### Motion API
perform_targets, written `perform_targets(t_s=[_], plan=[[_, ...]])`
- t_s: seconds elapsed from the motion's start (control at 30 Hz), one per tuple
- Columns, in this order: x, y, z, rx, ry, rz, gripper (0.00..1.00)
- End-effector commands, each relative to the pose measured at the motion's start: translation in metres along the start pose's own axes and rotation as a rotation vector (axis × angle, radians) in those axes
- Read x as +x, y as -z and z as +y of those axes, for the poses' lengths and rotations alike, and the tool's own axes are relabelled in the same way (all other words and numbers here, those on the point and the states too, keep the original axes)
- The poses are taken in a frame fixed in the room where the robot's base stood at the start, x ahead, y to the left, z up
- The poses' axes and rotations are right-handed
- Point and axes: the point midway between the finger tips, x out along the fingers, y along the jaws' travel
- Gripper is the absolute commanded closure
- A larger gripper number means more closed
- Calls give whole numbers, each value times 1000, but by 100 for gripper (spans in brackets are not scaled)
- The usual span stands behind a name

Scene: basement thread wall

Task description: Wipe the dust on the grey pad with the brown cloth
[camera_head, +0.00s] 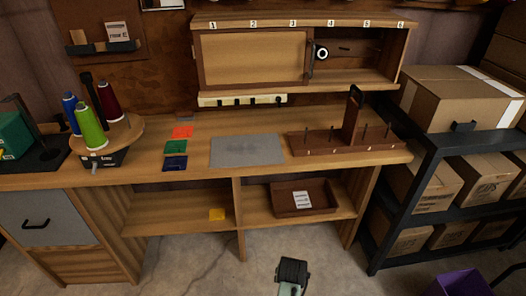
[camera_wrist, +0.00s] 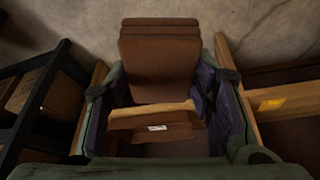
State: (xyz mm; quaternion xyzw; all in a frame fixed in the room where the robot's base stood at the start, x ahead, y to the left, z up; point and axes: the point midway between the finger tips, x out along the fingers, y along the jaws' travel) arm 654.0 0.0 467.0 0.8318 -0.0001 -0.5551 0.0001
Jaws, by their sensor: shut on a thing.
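The grey pad (camera_head: 225,158) lies flat on the workbench top, with a darker dusty patch on its middle. My gripper (camera_head: 291,268) shows at the bottom of the head view, in front of the bench and well short of the pad. In the wrist view my gripper (camera_wrist: 163,84) has its two fingers on either side of the folded brown cloth (camera_wrist: 160,62) and is shut on it. The cloth is apart from the pad. I cannot make out the cloth in the head view, and the pad is not in the wrist view.
A wooden spool rack (camera_head: 330,148) stands right of the pad; coloured squares (camera_head: 176,147) lie left of it. A spool turntable (camera_head: 126,134) is further left. A brown tray (camera_head: 318,208) sits on the lower shelf. A black shelf with boxes (camera_head: 450,136) stands at right.

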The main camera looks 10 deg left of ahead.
Motion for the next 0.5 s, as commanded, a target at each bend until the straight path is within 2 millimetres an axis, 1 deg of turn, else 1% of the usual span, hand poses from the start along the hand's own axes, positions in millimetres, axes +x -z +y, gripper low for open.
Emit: perform_targets(t_s=[0.03,0.23,0.3,0.5], plan=[[-18,7,0,0,0,0,73],[-49,20,0,0,0,0,73],[-38,13,2,5,-2,-4,73],[-37,11,3,5,-3,-7,73]])
